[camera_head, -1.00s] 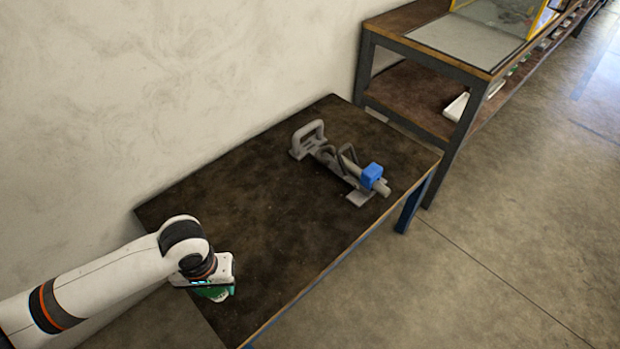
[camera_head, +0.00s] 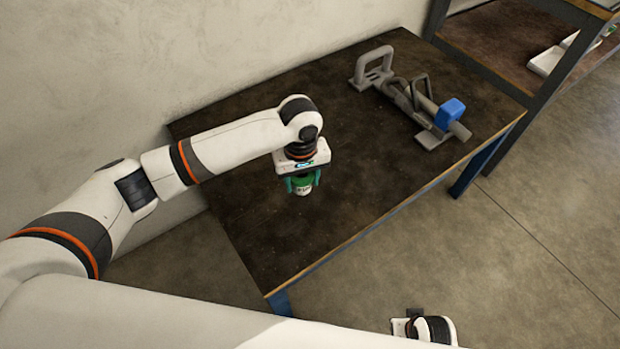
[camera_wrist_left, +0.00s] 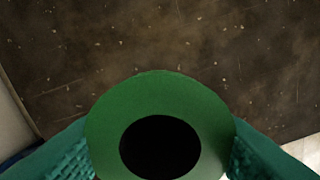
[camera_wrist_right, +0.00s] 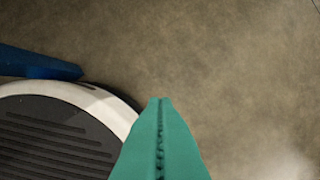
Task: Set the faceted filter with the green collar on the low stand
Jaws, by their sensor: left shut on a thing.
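My left gripper (camera_head: 302,182) is shut on the filter (camera_head: 303,189) and holds it above the near part of the dark table (camera_head: 240,245). The filter has a green collar and a pale lower body; the fingers hide much of it, and its facets are too small to tell. In the left wrist view the green collar (camera_wrist_left: 160,92) is a ring around a dark hole, between the two teal fingers. My right gripper (camera_wrist_right: 160,110) has its teal fingers together, with nothing seen between them, over the floor. I cannot make out a clear low stand.
A grey clamp-like device (camera_head: 400,95) with a handle and a blue block (camera_head: 451,111) lies on the table's far right part. A shelf (camera_head: 500,50) stands beyond it. The table's middle is bare. A pale wall (camera_head: 150,60) runs along the back left.

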